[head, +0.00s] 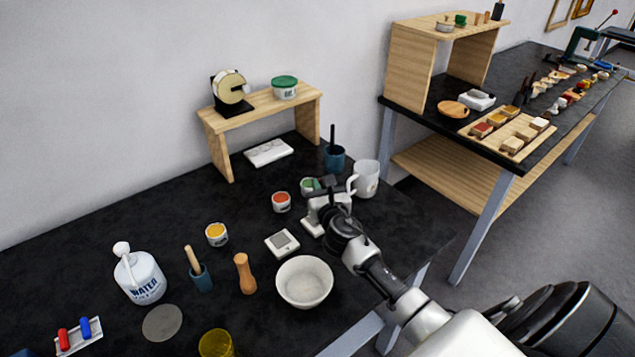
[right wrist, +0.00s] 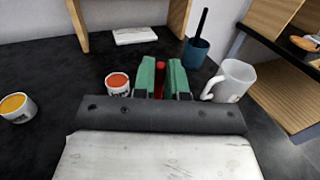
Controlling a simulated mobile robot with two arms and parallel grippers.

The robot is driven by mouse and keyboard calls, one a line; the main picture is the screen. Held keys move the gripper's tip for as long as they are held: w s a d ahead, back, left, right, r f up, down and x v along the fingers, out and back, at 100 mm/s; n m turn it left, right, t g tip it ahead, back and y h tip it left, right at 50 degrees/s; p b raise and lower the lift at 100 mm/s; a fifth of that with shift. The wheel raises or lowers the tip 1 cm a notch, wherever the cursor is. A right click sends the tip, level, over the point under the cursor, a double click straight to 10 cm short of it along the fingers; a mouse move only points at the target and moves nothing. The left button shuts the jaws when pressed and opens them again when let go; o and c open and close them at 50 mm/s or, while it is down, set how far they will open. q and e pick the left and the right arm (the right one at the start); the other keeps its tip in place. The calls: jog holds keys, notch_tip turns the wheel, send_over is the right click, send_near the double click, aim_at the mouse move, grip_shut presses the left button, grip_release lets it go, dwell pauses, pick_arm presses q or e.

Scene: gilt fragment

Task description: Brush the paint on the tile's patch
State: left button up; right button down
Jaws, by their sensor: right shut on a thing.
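My right gripper (head: 322,184) is over the table's right part, near a mug. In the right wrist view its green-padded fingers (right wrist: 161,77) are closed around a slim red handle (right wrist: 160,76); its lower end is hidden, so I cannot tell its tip. A small white square tile (head: 282,243) with a grey patch lies flat, nearer than the gripper. A red-orange paint pot (head: 281,202) stands left of the gripper, also in the right wrist view (right wrist: 118,82). A yellow pot (head: 216,235) is farther left. A pot with green (head: 308,187) is partly hidden by the gripper. My left gripper is out of view.
A white mug (head: 367,179) and a blue cup with a dark handle (head: 334,158) stand close to the gripper. A white bowl (head: 304,282), wooden peg (head: 244,273) and water jug (head: 140,275) stand nearer. A wooden shelf (head: 262,106) is behind.

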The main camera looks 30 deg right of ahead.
jog(key=shift+r+p, duration=0.1)
jog(key=shift+p, duration=0.2)
dwell(0.7)
notch_tip(320, 180, up, 6)
jog(key=p, duration=0.6)
notch_tip(320, 180, up, 3)
jog(key=p, duration=0.3)
dwell(0.4)
dwell(0.7)
